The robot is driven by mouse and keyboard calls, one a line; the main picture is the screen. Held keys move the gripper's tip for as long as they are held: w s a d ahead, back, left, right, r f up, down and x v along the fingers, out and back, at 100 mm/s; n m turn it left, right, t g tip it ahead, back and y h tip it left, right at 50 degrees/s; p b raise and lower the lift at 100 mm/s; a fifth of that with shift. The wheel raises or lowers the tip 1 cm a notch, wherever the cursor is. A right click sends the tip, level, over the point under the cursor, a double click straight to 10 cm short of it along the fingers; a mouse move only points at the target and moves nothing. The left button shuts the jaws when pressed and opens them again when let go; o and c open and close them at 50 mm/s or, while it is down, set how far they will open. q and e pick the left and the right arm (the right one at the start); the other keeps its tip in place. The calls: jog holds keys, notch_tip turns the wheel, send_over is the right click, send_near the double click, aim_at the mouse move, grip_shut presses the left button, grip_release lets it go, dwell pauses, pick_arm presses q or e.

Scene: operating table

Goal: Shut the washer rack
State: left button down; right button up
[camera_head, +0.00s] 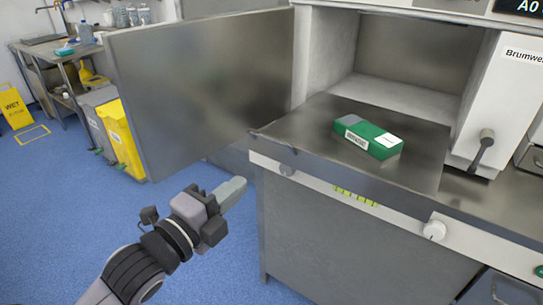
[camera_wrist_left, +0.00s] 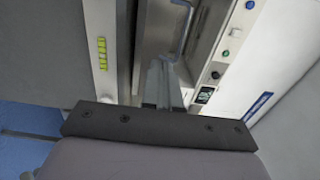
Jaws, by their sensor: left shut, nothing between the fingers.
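The washer (camera_head: 299,60) stands open, its metal door (camera_head: 200,85) swung out to the left of the dark chamber opening. The door's broad flat face is toward me. My left gripper (camera_head: 238,186) is shut and empty. It is low in front of the washer, below the door and left of the counter's front edge, apart from both in the head view. Its closed fingers also show in the left wrist view (camera_wrist_left: 162,84), pointing toward the washer's front. No separate rack can be made out inside the chamber. My right gripper is not in view.
A green box (camera_head: 367,137) lies on the metal counter (camera_head: 300,125) before the opening. A knob (camera_head: 434,230) sticks out of the front. A yellow bin (camera_head: 116,135) and a wet-floor sign (camera_head: 14,108) stand behind left. Blue floor is free at left.

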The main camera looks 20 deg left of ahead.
aim_at(279, 151)
pick_arm(q)
jog(key=p+x, duration=0.1)
jog(key=x, duration=1)
jog(key=shift+w+f, duration=0.1)
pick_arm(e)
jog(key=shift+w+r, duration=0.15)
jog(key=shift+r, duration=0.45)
pick_arm(q)
jog(key=shift+w, duration=0.1)
